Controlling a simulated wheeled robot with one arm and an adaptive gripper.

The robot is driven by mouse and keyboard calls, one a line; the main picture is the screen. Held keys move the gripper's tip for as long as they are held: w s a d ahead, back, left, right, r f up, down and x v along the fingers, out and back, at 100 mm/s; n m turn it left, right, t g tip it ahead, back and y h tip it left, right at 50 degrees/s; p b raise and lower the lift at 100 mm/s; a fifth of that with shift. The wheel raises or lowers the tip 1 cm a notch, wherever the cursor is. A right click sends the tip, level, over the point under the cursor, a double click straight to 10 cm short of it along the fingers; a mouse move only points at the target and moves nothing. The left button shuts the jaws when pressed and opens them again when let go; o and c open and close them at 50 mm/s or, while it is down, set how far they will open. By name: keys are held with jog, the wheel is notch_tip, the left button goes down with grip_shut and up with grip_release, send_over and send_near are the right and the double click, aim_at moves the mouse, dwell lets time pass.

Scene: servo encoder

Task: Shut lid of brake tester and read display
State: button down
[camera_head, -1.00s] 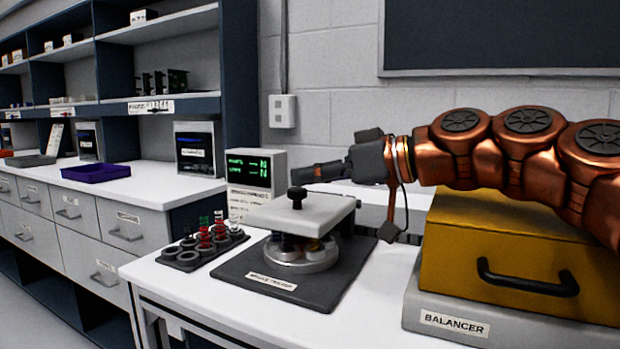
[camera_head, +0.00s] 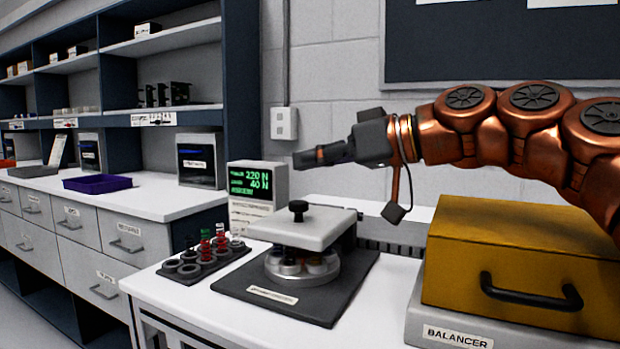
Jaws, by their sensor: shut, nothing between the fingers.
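The brake tester's dark base (camera_head: 322,304) stands on the white bench. Its light grey lid (camera_head: 312,228), with a black knob (camera_head: 298,210), lies level over a round metal holder (camera_head: 302,277) with small parts in it. A narrow gap shows between lid and holder. The display (camera_head: 250,183) behind and to the left glows green and reads what looks like "220 N" over "40 N"; a smaller line below is too blurred to read. My gripper (camera_head: 305,158) is shut and empty, pointing left, above the lid and apart from it.
A dark tray (camera_head: 200,268) of rings and red and dark springs sits left of the tester. A yellow case (camera_head: 520,245) on the balancer (camera_head: 440,330) stands at the right. A purple bin (camera_head: 103,184) lies on the far-left counter.

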jog(key=shift+a+r, duration=0.1)
jog(key=shift+r, duration=2.65)
jog(key=s+d+f+m+g+h+p, duration=0.4)
jog(key=s+f+h+p, duration=0.5)
jog(key=p, duration=1.2)
jog(key=s+d+f+m+g+h+p, duration=0.2)
jog(key=s+d+f+m+p, duration=0.1)
jog(key=s+d+p, duration=0.4)
jog(key=s+d+f+m+g+h+p, duration=0.1)
jog(key=s+d+f+m+h+p, duration=0.2)
jog(key=s+d+p, duration=0.4)
jog(key=s+p, duration=0.1)
jog(key=s, duration=0.5)
jog(key=shift+s+f+g, duration=0.15)
jog(key=shift+s+g, duration=0.05)
jog(key=shift+g, duration=0.2)
